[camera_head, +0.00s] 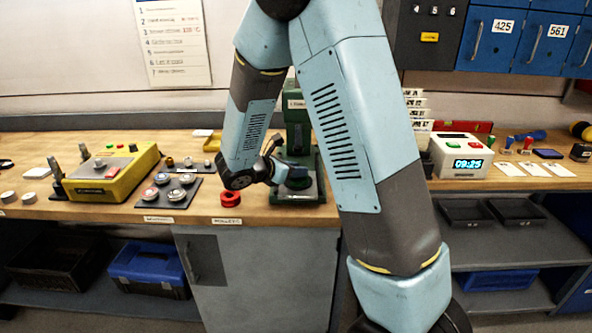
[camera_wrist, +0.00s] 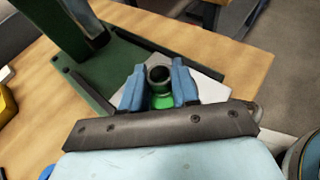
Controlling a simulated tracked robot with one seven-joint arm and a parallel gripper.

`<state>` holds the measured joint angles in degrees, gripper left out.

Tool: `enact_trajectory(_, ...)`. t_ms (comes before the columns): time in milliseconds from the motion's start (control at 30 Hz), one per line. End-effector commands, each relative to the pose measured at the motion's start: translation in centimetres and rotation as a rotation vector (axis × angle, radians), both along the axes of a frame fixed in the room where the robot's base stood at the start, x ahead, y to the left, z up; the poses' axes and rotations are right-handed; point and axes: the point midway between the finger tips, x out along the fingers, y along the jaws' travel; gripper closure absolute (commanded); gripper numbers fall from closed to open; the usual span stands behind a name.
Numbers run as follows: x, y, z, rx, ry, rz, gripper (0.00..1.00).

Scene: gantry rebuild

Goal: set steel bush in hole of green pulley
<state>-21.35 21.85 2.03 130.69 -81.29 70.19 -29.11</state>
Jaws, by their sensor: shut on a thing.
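The steel bush (camera_wrist: 160,86) is a dark grey ring with an open bore, held upright between the two blue fingers of my gripper (camera_wrist: 159,82) in the wrist view. The green pulley (camera_wrist: 161,101) shows just below and behind the bush, between the fingers, over a pale plate (camera_wrist: 209,90). I cannot tell whether the bush touches the pulley or sits in its hole. In the head view my gripper (camera_head: 276,172) is low at the green press (camera_head: 298,130); bush and pulley are too small or hidden there.
A red ring (camera_head: 231,197) lies on the wooden bench left of the press. A dark pad with several round parts (camera_head: 168,191) and a yellow box (camera_head: 112,174) stand further left. A white timer box (camera_head: 461,156) is at right. The green press column (camera_wrist: 62,29) rises close by in the wrist view.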

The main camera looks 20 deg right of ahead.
Motion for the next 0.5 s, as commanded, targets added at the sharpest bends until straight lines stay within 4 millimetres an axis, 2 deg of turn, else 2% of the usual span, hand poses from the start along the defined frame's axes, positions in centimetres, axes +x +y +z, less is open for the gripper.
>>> enact_trajectory(100, -0.3, 0.0, -0.6, 0.006, 0.014, 0.000, 1.00)
enact_trajectory(133, -0.3, 0.0, -0.7, 0.007, 0.014, -0.001, 0.67)
enact_trajectory(400, -0.5, 0.3, -0.6, 0.007, 0.016, 0.000, 0.42)
enact_trajectory(500, -0.9, 1.3, -0.2, 0.006, 0.015, 0.001, 0.41)
